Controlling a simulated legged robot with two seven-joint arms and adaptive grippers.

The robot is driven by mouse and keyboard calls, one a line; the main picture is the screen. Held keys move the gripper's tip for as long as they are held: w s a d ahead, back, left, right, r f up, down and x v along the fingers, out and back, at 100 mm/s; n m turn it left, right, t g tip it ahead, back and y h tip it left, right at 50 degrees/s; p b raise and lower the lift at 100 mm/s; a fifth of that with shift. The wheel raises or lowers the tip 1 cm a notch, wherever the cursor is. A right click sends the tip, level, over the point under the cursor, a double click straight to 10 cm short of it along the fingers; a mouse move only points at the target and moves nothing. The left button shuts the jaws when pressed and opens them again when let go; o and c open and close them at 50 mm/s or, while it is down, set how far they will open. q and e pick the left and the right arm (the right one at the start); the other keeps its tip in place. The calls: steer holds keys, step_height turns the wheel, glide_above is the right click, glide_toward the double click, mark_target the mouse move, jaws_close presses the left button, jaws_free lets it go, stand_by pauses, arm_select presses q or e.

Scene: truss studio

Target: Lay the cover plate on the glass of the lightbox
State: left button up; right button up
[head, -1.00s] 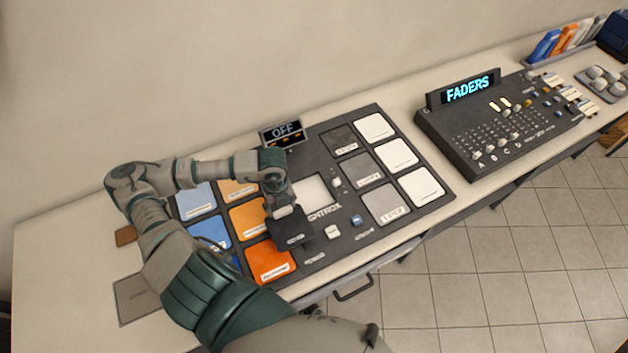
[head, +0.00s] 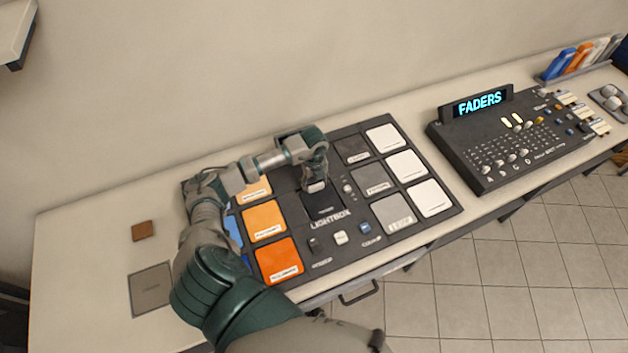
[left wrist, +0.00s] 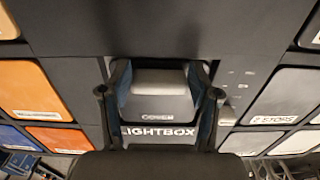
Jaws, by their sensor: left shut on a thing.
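The cover plate (head: 322,207) is a dark square with a light grip block on top. It lies over the lightbox glass in the middle of the dark console (head: 305,258), just above the LIGHTBOX lettering. The glass is hidden from view. My left gripper (head: 315,184) is shut on the plate's grip block from above. In the left wrist view the fingers stand on both sides of the grey grip block (left wrist: 160,82), with the COVER label below it. I cannot tell whether the plate touches the glass. My right gripper is not in view.
Orange tiles (head: 264,221) lie left of the lightbox, grey and white tiles (head: 407,167) right of it. Small knobs and buttons (head: 341,237) sit in front. A FADERS console (head: 510,140) stands to the right. A brown square (head: 143,230) and a grey square (head: 151,290) lie at left.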

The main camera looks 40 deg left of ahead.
arm_select(q)
steer(key=shift+a+f, duration=0.1)
steer(key=o, duration=1.2)
steer(key=shift+a+f, duration=0.1)
step_height(320, 180, up, 12)
steer(key=shift+r+b, duration=0.2)
steer(key=shift+b, duration=0.4)
